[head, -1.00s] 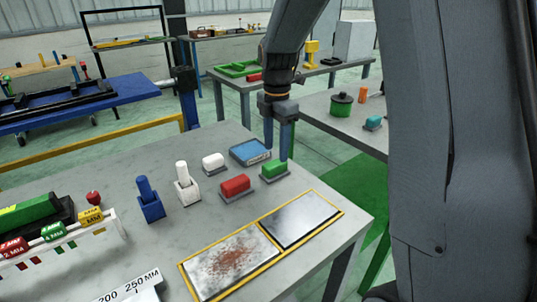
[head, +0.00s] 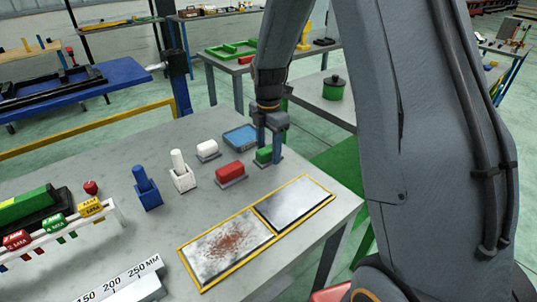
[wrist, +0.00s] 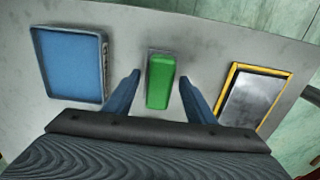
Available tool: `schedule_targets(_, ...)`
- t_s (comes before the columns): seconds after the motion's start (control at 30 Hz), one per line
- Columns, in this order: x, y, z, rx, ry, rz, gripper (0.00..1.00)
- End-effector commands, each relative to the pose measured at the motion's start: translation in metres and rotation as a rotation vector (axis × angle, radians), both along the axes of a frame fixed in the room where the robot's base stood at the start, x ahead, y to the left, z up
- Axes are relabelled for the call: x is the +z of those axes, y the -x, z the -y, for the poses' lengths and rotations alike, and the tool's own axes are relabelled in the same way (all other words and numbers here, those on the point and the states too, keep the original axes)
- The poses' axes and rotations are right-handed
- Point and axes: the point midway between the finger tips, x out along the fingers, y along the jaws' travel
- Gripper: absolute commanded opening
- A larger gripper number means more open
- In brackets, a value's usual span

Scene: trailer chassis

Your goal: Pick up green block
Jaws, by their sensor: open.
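The green block (head: 264,154) sits on a small grey base at the right side of the grey table. In the wrist view the green block (wrist: 160,82) stands upright in the picture, between the two fingers. My gripper (head: 269,156) is open, with its blue-grey fingers down around the block in the head view. In the wrist view my gripper (wrist: 160,88) has a finger on each side of the block, with a gap visible on both sides. In the head view a finger covers part of the block.
A red block (head: 230,171) is left of the green one, with a white block (head: 207,149) behind it. A blue tray (head: 240,137) lies behind the gripper. A yellow-framed panel (head: 295,201) lies in front. Blue (head: 146,188) and white (head: 181,172) holders stand further left.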

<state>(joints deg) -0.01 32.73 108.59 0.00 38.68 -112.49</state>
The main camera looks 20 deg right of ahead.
Motion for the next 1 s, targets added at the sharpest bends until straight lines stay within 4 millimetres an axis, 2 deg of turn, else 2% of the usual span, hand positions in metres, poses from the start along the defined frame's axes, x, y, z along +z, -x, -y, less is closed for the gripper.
schedule_targets(0.07,0.000,0.000,0.000,0.000,0.000,0.000,0.50)
schedule_targets(0.3,0.000,0.000,0.000,0.000,0.000,0.000,0.10)
schedule_targets(0.37,0.000,0.000,0.000,0.000,0.000,0.000,0.02)
schedule_targets(0.67,0.006,-0.001,0.000,0.000,0.000,0.003,0.02)
schedule_targets(0.77,0.019,-0.002,0.000,0.000,0.000,0.005,0.02)
schedule_targets(1.0,0.065,-0.002,0.000,0.000,0.000,0.005,0.02)
